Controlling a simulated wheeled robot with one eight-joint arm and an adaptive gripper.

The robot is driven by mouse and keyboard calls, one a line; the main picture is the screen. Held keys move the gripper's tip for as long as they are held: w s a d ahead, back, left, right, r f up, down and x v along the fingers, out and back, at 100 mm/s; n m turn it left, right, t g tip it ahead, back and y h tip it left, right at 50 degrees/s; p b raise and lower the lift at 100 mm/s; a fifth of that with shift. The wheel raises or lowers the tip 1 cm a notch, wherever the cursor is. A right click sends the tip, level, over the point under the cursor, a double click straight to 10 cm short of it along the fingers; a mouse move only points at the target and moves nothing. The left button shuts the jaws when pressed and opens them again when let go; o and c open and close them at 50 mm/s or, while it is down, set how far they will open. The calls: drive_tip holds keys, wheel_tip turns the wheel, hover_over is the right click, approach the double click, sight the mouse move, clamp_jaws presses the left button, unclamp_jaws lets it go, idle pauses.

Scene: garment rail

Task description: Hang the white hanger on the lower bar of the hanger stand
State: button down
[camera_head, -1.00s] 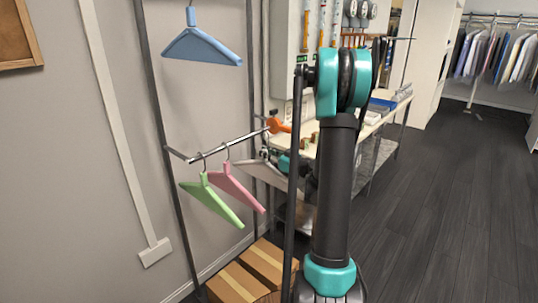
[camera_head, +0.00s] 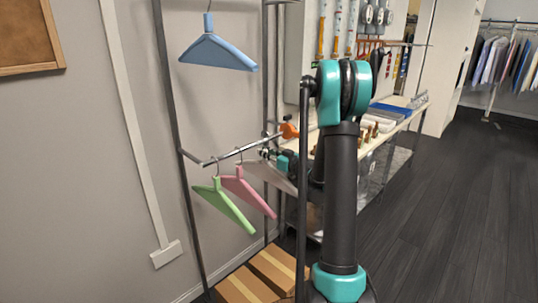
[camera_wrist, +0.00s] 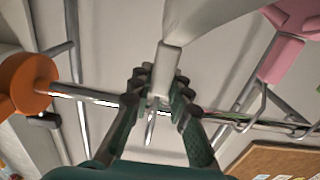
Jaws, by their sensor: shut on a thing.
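The white hanger (camera_head: 278,179) hangs from my gripper (camera_head: 268,154), close to the right part of the lower bar (camera_head: 232,153). In the wrist view my gripper (camera_wrist: 160,92) is shut on the neck of the white hanger (camera_wrist: 170,62). Its body reaches toward the top of that view, and its thin metal hook shows between and below the fingers. The lower bar (camera_wrist: 85,96) crosses behind the fingers. I cannot tell whether the hook is over the bar or only beside it.
A pink hanger (camera_head: 248,190) and a green hanger (camera_head: 222,203) hang on the lower bar, left of the white one. A blue hanger (camera_head: 220,51) hangs higher. An orange part (camera_head: 289,128) sits at the bar's far end. Cardboard boxes (camera_head: 255,276) stand below.

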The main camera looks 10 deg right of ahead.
sight(267, 159)
drive_tip(key=shift+x, duration=1)
drive_tip(key=shift+d+f, duration=0.1)
drive_tip(key=shift+f, duration=1.4)
drive_tip(key=c, duration=1.3)
unclamp_jaws()
drive_tip(key=shift+s, duration=0.1)
drive_tip(key=shift+c, duration=0.2)
drive_tip(key=shift+d, duration=0.1)
